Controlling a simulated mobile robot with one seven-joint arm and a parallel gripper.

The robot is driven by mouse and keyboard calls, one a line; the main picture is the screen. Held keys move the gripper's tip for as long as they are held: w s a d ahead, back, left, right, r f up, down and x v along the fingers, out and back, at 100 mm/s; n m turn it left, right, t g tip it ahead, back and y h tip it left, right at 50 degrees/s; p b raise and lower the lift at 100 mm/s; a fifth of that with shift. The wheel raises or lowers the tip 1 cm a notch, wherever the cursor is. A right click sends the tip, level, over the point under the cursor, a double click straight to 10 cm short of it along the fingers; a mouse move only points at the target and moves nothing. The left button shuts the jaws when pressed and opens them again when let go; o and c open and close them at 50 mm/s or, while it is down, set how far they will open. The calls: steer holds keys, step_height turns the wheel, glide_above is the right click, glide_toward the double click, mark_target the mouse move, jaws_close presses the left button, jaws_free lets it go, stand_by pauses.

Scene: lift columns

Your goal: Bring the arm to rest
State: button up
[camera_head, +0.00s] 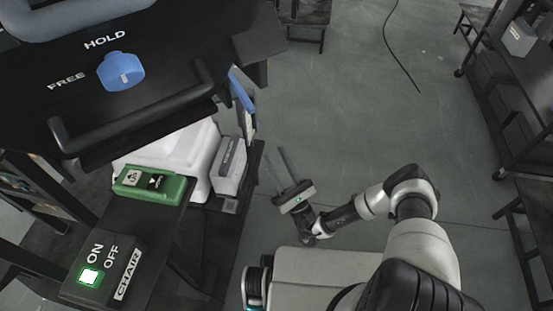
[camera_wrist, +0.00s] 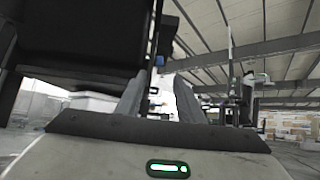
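My arm reaches from the lower right of the head view, bent at the elbow, over open floor. My gripper (camera_head: 285,167) is at its end, just right of the dark stand with the white and green boxes. Its two fingers point up in the picture, apart from each other, with nothing between them. The wrist view also shows my gripper (camera_wrist: 158,100) with a gap between the fingers. A large dark body (camera_wrist: 80,35) fills the upper left of that view. No contact between the gripper and the stand shows.
A black panel with a blue knob (camera_head: 121,71), marked HOLD and FREE, and a black handle (camera_head: 135,115) are at upper left. Below are a green box (camera_head: 150,184) and a CHAIR switch box (camera_head: 104,264) with a lit green button. Shelving (camera_head: 510,100) stands right. The middle floor is clear.

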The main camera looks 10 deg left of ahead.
steer(key=s+a+r+n+g, duration=0.1)
steer(key=s+r+n+g, duration=0.3)
steer(key=r+n+g, duration=0.7)
steer(key=s+a+r+n+g, duration=0.2)
steer(key=s+r+n+g, duration=0.4)
steer(key=n+g, duration=0.85)
steer(key=s+d+r+n+t+h, duration=0.1)
steer(key=s+d+r+t+h, duration=0.4)
steer(key=d+r+h, duration=0.5)
steer(key=s+d+r+n+t+h, duration=0.1)
steer(key=s+d+r+t+h, duration=0.45)
steer(key=d, duration=0.75)
step_height(320, 180, up, 28)
steer(key=w+h+p, duration=0.1)
steer(key=p, duration=2.4)
steer(key=shift+w+a+t, duration=0.25)
steer(key=shift+w+t, duration=0.05)
steer(key=shift+w, duration=0.05)
